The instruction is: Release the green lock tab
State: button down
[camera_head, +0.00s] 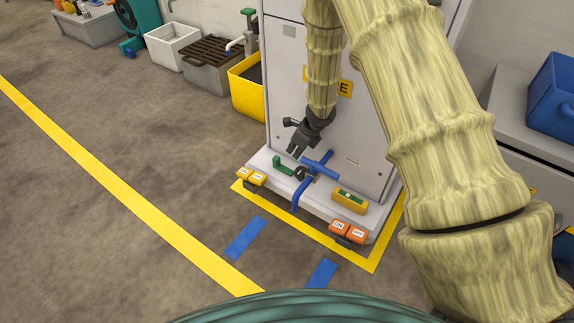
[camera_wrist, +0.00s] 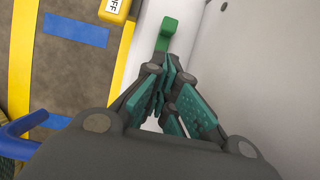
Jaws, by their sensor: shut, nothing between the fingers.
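The green lock tab (camera_head: 282,165) stands on the pale ledge (camera_head: 262,160) at the foot of the white cabinet, left of a black hub with blue handles (camera_head: 320,164). In the wrist view the tab (camera_wrist: 169,30) shows as a green bent piece just past my fingertips, its lower end partly hidden by them. My gripper (camera_head: 294,151) is above and slightly right of the tab, pointing down. In the wrist view my gripper (camera_wrist: 162,66) has its teal-padded fingers together and empty. I cannot tell whether the tips touch the tab.
A yellow box with a level-like window (camera_head: 350,200) lies right. The cabinet (camera_head: 365,130) rises close behind.

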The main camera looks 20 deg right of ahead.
aim_at(283, 168)
jog(key=shift+f, duration=0.15)
jog(key=b+x, duration=0.4)
jog(key=x, duration=0.5)
jog(key=shift+w+a+f, duration=0.1)
jog(key=shift+w+f, duration=0.05)
jog(key=shift+f, duration=0.2)
